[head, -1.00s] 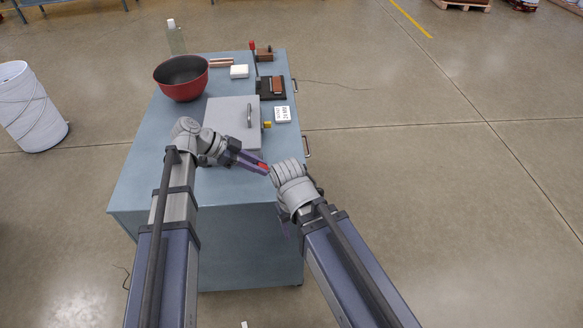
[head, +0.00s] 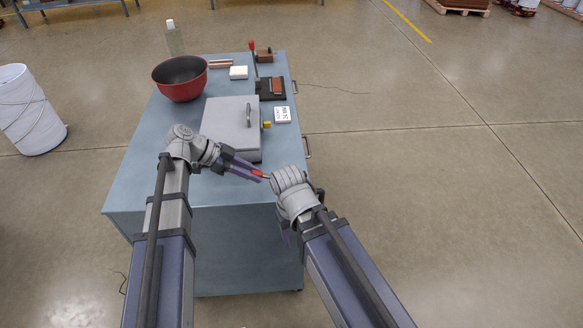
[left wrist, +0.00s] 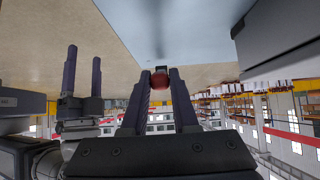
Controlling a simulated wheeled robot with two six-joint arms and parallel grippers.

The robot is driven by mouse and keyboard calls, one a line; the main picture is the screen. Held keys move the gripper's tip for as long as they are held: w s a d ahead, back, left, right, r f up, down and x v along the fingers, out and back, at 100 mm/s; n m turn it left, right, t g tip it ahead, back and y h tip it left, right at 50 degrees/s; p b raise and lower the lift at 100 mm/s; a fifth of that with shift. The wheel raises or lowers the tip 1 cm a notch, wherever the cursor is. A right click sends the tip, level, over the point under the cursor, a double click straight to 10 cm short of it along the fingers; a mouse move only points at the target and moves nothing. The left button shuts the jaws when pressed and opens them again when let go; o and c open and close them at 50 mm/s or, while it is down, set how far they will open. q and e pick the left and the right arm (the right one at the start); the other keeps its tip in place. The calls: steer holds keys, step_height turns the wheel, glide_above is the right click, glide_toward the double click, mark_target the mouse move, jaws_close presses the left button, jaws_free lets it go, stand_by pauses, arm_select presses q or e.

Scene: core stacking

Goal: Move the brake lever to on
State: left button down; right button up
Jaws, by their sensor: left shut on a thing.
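My left gripper (head: 257,173) is over the near right edge of the blue-grey cart. It is shut on a red grip, which I take to be the brake lever (left wrist: 160,80); in the left wrist view the grip sits between the two fingertips. In the head view a short pale tip shows just beyond the red. The lever's mount and any on/off marking are hidden. My right gripper is largely hidden behind its own wrist in the head view. In the left wrist view its two fingers (left wrist: 83,80) stand apart, with nothing seen between them.
My right wrist is close to the left fingertips.

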mark_target(252, 189)
arm_select(q)
steer(key=shift+a+f+b, duration=0.35)
steer(key=shift+f+b, duration=0.2)
steer(key=shift+f, duration=0.35)
steer(key=shift+a+f+b, duration=0.1)
steer(key=shift+f+b, duration=0.7)
steer(key=shift+b, duration=0.1)
steer(key=c, duration=1.1)
jaws_free()
steer(key=o, duration=0.5)
steer(key=p+v, duration=0.4)
steer(key=v, duration=0.2)
steer(key=shift+a+r, duration=0.15)
steer(key=shift+r, duration=0.15)
steer(key=shift+a+r+p, duration=0.3)
steer(key=shift+a+p, duration=0.25)
